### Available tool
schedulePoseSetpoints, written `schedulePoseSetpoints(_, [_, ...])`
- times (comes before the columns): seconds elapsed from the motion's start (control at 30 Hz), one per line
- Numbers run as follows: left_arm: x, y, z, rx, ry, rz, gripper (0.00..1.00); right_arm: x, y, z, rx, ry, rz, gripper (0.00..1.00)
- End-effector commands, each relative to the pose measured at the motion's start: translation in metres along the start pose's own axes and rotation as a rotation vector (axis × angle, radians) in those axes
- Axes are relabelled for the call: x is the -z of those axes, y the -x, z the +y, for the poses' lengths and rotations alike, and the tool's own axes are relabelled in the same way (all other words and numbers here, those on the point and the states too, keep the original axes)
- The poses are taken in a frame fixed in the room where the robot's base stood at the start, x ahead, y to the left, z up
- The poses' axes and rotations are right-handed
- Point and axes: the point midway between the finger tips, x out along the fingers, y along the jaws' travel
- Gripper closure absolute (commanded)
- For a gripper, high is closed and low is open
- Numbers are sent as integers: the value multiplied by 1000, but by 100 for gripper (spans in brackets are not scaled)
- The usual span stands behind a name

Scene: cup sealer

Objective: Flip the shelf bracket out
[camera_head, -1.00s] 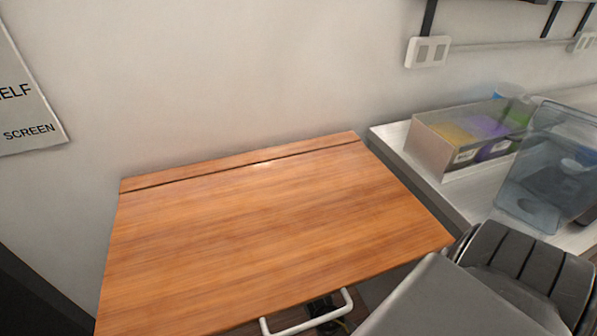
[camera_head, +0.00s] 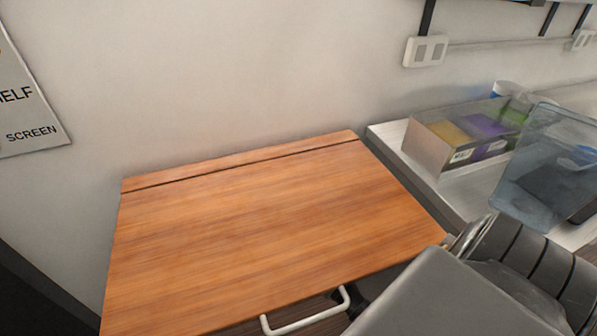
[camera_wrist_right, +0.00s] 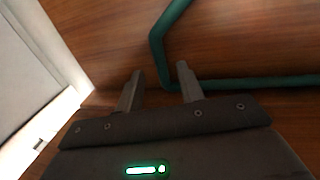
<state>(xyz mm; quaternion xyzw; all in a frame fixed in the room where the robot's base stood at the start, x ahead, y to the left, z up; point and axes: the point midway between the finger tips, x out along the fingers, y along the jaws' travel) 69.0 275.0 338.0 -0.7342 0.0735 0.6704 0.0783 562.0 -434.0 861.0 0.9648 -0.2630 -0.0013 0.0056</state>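The wooden shelf (camera_head: 260,235) is raised and level against the wall. A white U-shaped bar (camera_head: 305,322) juts out below its front edge. In the right wrist view a teal bent bar (camera_wrist_right: 163,62) crosses a brown wood surface; I cannot tell for sure that it is the same bar. My right gripper (camera_wrist_right: 160,70) is open. The upright part of the teal bar shows between its fingertips, and another part runs right behind the right finger. Contact cannot be told. In the head view my right arm covers the gripper. My left gripper is not in view.
A pale counter (camera_head: 393,150) stands right of the shelf, with a clear box of coloured packs (camera_head: 465,138) and a translucent container (camera_head: 548,165). A sign (camera_head: 28,110) hangs on the left wall. A white panel (camera_wrist_right: 35,70) is left of the gripper in the wrist view.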

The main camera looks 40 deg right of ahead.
Motion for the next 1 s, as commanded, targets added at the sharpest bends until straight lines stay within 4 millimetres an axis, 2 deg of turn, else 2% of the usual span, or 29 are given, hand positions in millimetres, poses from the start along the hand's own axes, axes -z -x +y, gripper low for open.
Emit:
schedulePoseSetpoints(0.1, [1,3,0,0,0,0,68,2,-21,0,-1,1,0,62])
schedulePoseSetpoints(0.3, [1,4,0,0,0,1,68,0,-40,0,0,0,0,62])
schedulePoseSetpoints(0.67, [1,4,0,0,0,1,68,0,-44,0,0,0,-1,62])
schedulePoseSetpoints(0.93, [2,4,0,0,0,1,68,0,-44,0,0,0,-1,97])
schedulePoseSetpoints(1.0, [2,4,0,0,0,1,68,-1,-44,0,0,0,-1,100])
